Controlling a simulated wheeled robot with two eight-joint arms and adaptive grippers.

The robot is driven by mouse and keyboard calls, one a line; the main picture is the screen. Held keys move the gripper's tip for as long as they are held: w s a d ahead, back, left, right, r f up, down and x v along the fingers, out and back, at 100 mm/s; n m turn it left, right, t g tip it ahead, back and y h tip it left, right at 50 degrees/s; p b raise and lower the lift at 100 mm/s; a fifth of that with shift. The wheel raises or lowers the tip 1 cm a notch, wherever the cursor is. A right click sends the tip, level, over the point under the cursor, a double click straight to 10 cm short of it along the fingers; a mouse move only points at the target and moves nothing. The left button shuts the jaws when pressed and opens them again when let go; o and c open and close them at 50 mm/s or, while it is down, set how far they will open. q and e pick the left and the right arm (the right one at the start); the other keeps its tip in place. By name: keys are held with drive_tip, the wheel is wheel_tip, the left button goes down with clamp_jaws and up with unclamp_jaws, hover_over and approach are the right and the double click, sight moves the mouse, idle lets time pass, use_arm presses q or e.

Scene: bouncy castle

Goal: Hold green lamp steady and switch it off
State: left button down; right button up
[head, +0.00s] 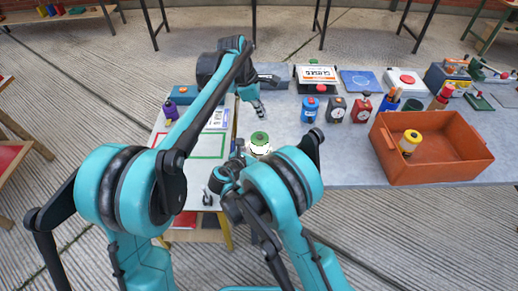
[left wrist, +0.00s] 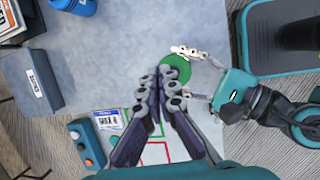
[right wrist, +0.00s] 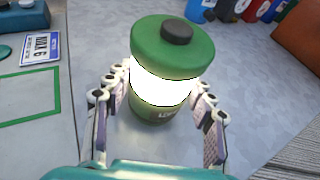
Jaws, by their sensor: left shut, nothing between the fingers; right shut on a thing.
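The green lamp (head: 259,139) stands upright on the grey table, its white middle band glowing brightly. In the right wrist view the lamp (right wrist: 165,82) shows a wide green cap with a dark round button (right wrist: 177,33) on top. My right gripper (right wrist: 160,90) is shut around the lamp's body, one finger on each side. My left gripper (head: 259,110) is shut and empty, behind the lamp in the head view. In the left wrist view its fingertips (left wrist: 160,76) lie beside the lamp's green cap (left wrist: 177,66); whether they touch cannot be told.
An orange crate (head: 430,172) holding a yellow-topped item stands to the right. Blue (head: 309,108), dark and red (head: 361,107) containers stand behind the lamp. A green-outlined mat (head: 190,146) and a label card (head: 217,119) lie left. Some table between lamp and crate is clear.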

sight(258, 137)
use_arm(q)
drive_tip(key=shift+s+a+f+m+t+h, duration=0.1)
drive_tip(key=shift+a+f+m+t+h, duration=0.15)
drive_tip(key=shift+f+t+h, duration=0.7)
drive_tip(key=shift+s+a+f+m+t+h, duration=0.1)
drive_tip(key=shift+a+f+m+t+h, duration=0.2)
drive_tip(key=shift+f, duration=1.1)
drive_tip(key=shift+s+a+f+m+t+h, duration=0.1)
drive_tip(key=shift+f+m+t+h, duration=0.15)
drive_tip(key=shift+f+t+h, duration=0.7)
drive_tip(key=shift+f+g, duration=0.3)
drive_tip(key=shift+f, duration=0.1)
drive_tip(key=shift+f, duration=0.3)
drive_tip(key=shift+r, duration=0.45)
